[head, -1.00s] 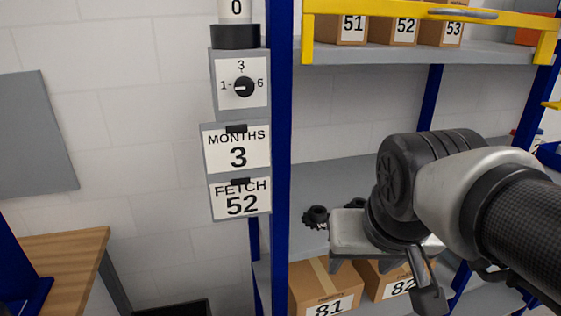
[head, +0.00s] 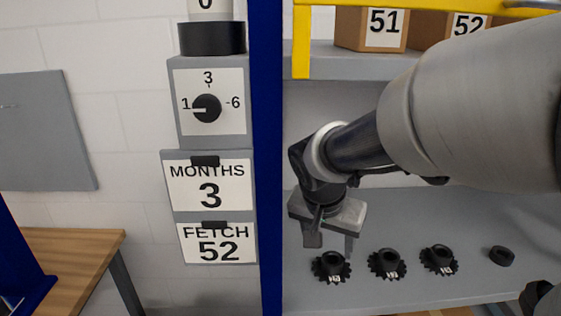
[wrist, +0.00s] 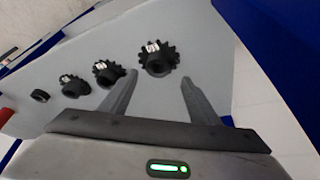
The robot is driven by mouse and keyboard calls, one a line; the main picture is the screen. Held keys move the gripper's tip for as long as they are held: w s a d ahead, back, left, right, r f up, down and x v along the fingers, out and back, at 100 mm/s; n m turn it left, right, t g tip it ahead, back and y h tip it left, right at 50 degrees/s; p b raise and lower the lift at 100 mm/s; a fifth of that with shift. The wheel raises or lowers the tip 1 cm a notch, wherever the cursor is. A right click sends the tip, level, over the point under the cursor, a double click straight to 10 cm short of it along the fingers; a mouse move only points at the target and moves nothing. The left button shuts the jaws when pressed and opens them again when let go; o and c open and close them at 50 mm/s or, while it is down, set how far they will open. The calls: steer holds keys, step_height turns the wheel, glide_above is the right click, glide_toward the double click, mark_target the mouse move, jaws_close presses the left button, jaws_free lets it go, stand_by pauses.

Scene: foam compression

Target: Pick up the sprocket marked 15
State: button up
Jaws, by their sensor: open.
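Three black toothed sprockets with small white labels stand in a row on the grey shelf: left (head: 332,268), middle (head: 387,264) and right (head: 439,261). The label marks are too small and blurred for me to read surely, so I cannot tell which is 15. My gripper (head: 331,244) is open and empty, above and slightly behind the left sprocket. In the wrist view, that nearest sprocket (wrist: 158,60) appears beyond the gap between my open fingers (wrist: 160,82), apart from them. The other two sprockets (wrist: 107,73) (wrist: 72,86) lie to its left.
A small black ring (head: 502,256) lies right of the sprockets. A blue post (head: 266,150) stands just left of the shelf (head: 420,290). An upper shelf holds boxes 51 (head: 383,28) and 52 (head: 467,28). Signs (head: 208,180) left of the post read MONTHS 3 and FETCH 52.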

mark_target(333, 255)
steer(key=shift+w+f, duration=0.15)
steer(key=shift+f, duration=0.6)
steer(key=x, duration=0.6)
steer(key=shift+w+d+r+p, duration=0.1)
steer(key=shift+w+d+p, duration=0.1)
steer(key=shift+d+p, duration=0.2)
steer(key=shift+c, duration=0.3)
steer(key=c, duration=1.3)
